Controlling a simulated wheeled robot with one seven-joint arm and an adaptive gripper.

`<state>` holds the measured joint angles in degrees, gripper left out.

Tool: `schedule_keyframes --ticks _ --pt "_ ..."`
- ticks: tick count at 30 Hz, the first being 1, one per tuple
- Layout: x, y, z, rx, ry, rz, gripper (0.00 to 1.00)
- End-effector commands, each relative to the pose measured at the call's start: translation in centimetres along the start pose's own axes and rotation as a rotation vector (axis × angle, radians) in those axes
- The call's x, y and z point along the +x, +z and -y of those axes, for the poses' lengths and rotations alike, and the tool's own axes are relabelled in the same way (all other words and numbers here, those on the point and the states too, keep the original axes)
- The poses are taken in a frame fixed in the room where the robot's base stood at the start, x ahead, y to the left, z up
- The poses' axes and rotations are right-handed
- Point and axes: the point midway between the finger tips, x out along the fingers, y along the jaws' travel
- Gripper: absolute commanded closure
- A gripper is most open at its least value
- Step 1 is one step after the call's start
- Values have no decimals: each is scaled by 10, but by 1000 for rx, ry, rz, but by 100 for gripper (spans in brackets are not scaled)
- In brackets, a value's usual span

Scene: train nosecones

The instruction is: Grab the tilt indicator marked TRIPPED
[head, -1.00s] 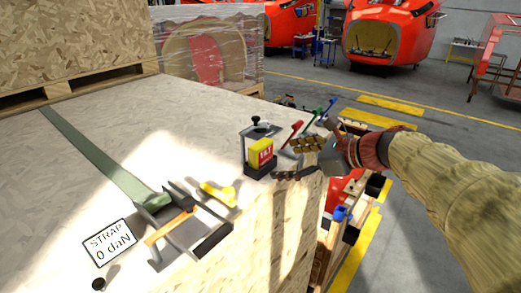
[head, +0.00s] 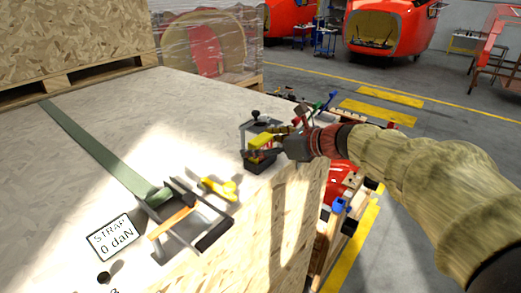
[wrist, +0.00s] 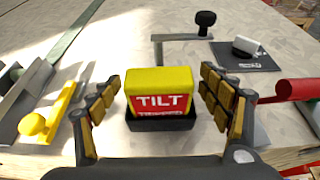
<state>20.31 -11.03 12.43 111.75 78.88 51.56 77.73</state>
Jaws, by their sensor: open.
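The tilt indicator (wrist: 160,95) is a yellow block with a red front face reading TILT, with a partly cut-off word below that looks like TRIPPED. It sits in a black base (wrist: 160,122) on the crate top. In the wrist view my gripper (wrist: 160,90) is open, with one padded finger on each side of the indicator and a gap to both. In the head view my gripper (head: 276,143) reaches in from the right, and the indicator (head: 260,139) is partly hidden by it.
A green strap (head: 100,150) runs to a ratchet (head: 185,215) beside a STRAP 0 daN label (head: 113,238). A yellow piece (head: 218,188) lies left of the indicator. A clamp with a black knob (wrist: 205,20) stands behind it. Red handle (wrist: 298,90) is at right.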

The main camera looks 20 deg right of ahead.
Motion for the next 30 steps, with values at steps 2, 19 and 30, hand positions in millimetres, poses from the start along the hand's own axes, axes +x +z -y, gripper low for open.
schedule_keyframes --ticks 2,19,30 --pt "0 0 0 -1 0 1 22" --pt "0 0 0 -1 0 1 48" --pt "0 0 0 -1 0 1 69"
